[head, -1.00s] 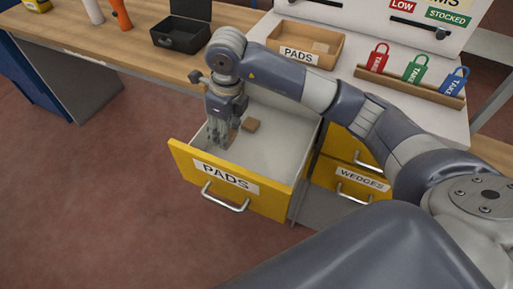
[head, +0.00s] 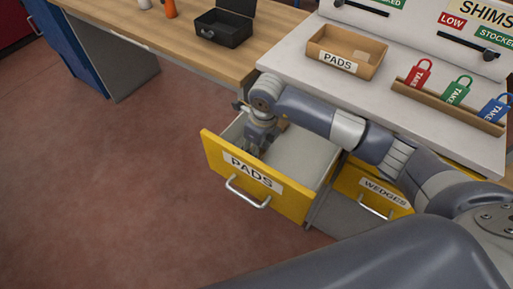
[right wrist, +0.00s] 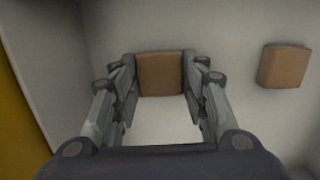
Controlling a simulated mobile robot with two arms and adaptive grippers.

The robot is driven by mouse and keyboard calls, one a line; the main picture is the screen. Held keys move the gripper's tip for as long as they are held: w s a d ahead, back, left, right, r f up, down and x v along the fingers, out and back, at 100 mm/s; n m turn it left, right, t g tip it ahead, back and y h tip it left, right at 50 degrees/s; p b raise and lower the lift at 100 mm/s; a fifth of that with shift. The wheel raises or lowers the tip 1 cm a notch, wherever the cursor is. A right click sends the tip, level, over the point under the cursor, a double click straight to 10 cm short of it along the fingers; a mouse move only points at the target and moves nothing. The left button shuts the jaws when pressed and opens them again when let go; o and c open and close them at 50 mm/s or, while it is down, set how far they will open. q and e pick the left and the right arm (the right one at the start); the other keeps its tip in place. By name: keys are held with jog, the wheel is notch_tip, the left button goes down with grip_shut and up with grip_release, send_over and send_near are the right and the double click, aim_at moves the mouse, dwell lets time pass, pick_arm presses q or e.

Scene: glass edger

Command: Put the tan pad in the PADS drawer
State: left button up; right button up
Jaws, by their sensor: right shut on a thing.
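The yellow PADS drawer (head: 297,199) is pulled open, with its label facing front. My right gripper (head: 252,148) reaches down inside it near the left side, just behind the front panel. In the right wrist view, my right gripper (right wrist: 160,88) is shut on a tan pad (right wrist: 160,74), held between its fingertips over the pale drawer floor. Whether this pad touches the floor I cannot tell. A second tan pad (right wrist: 285,66) lies in the drawer, apart to the right; it also shows partly behind my wrist in the head view (head: 284,125). My left gripper is not in view.
A WEDGES drawer (head: 368,194) is right of the open drawer.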

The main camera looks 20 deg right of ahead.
jog(key=shift+f, duration=0.25)
jog(key=o, duration=0.7)
jog(key=shift+r, duration=0.1)
jog(key=shift+r, duration=0.35)
notch_tip(320, 180, up, 12)
jog(key=s+b, duration=0.1)
jog(key=b, duration=0.1)
jog(key=shift+d+f, duration=0.2)
jog(key=shift+d, duration=0.25)
jog(key=shift+s, duration=0.1)
